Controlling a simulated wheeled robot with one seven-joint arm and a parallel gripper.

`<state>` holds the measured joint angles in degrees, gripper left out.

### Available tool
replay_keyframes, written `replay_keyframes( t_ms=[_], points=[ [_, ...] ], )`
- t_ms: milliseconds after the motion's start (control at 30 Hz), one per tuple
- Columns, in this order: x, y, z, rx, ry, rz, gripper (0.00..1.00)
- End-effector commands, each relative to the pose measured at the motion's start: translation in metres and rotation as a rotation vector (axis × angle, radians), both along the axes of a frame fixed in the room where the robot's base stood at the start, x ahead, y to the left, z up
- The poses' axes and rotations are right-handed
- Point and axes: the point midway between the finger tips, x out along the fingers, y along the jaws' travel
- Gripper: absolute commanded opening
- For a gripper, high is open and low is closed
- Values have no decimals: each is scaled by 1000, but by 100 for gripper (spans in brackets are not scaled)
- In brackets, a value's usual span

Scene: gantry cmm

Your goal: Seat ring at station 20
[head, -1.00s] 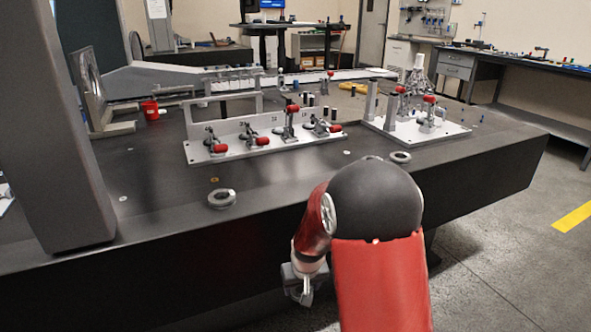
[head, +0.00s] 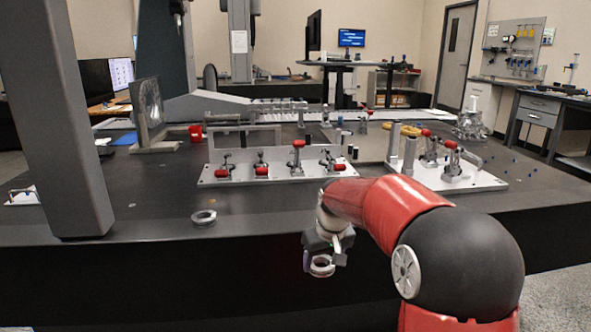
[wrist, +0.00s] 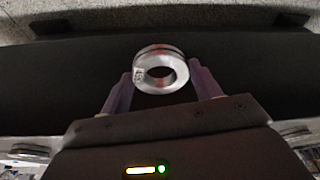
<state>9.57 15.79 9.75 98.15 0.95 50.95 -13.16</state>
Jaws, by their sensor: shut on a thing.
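My gripper (head: 323,256) is shut on a pale metal ring (head: 321,267) in front of the table's front edge, below the level of the top. In the wrist view the ring (wrist: 150,84) sits between the two purple-grey fingers, its round hole facing the camera and a small dark mark on its left face. A white fixture plate (head: 280,172) on the table carries a row of stations with red-handled clamps. Their numbers are too small to read, so I cannot tell which is station 20.
Another ring (head: 203,217) lies flat near the table's (head: 150,220) front edge, left of my gripper. A second white fixture plate (head: 480,180) with posts and red-handled clamps stands right. A grey gantry column (head: 62,130) rises at left. Dark tabletop between ring and fixture is clear.

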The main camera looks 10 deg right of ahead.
Motion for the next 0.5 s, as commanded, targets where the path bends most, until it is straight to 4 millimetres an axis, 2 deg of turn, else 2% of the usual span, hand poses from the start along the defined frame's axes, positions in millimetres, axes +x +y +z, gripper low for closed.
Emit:
replay_keyframes(
  t_ms=[33, 200, 400, 500],
  points=[
    [11, -1, 33, 1, -14, 30, 27],
    [34, -1, 113, 0, -8, 127, 27],
    [52, -1, 180, 0, -4, 210, 27],
    [58, -1, 199, 0, -2, 234, 27]
  ],
)
